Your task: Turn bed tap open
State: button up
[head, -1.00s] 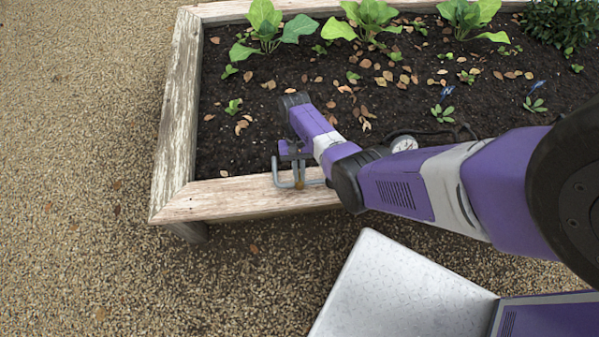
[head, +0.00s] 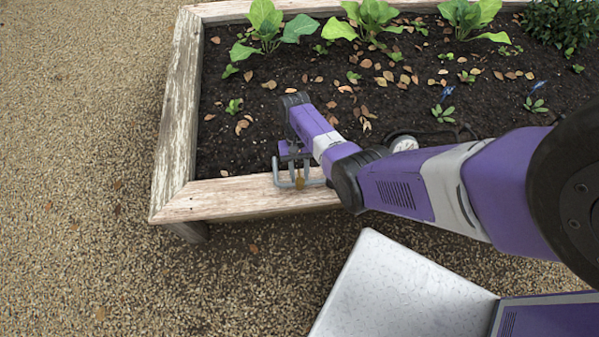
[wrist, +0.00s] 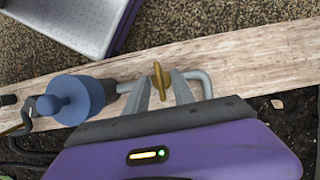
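The bed tap is a grey pipe (wrist: 201,84) on the wooden bed edge, with a flat brass handle (wrist: 160,80). In the wrist view the handle lies across the line of the pipe. In the head view the brass handle (head: 300,184) shows small below my fingers. My gripper (wrist: 161,77) is open, with one grey finger on each side of the handle and narrow gaps between. My gripper also shows above the bed's front edge in the head view (head: 298,172). The base of the handle is partly hidden.
A blue cylindrical fitting (wrist: 76,98) sits left of the handle in the wrist view. A round gauge (head: 404,144) stands behind my arm. The raised bed (head: 174,125) holds soil and leafy plants (head: 268,28). Gravel (head: 80,180) to the left is clear.

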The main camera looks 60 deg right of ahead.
jog(key=p+v, duration=0.1)
jog(key=v, duration=0.6)
jog(key=shift+r, duration=0.25)
jog(key=shift+w+d, duration=0.1)
jog(key=shift+d, duration=0.05)
